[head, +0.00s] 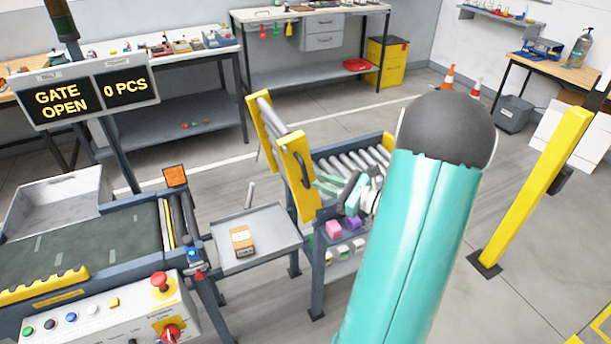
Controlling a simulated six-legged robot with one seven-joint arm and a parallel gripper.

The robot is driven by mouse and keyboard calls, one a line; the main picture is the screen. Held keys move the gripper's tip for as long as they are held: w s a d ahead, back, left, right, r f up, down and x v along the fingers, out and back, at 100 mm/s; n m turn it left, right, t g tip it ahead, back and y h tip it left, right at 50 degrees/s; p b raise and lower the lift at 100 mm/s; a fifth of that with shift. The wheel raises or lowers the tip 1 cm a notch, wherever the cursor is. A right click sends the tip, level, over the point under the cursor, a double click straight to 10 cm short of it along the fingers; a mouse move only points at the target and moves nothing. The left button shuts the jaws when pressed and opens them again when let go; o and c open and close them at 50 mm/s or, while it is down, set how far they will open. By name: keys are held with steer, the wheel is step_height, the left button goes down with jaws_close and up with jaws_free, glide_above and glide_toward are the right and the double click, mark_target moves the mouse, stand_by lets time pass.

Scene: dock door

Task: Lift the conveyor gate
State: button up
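The conveyor gate (299,176) has two yellow side plates with a grey bar between their upper ends. It stands raised and tilted at the left end of the roller conveyor (352,160). My gripper (322,184) is just right of the nearer yellow plate, low beside it. I cannot tell whether it touches the plate. Its fingers are small and partly overlapped by the wrist, so their opening is unclear. My teal arm hides part of the roller conveyor. A display (84,94) reads "GATE OPEN" and "0 PCS".
A belt conveyor (85,238) stands at the left, with a control panel (105,318) in front. A grey tray (270,236) holding a small box (242,241) fills the gap. A yellow post (535,200) stands at the right. Pink and purple blocks sit below my gripper.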

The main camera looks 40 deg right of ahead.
mark_target(307, 177)
steer(key=x, duration=0.6)
steer(key=shift+a, duration=0.1)
jaws_close()
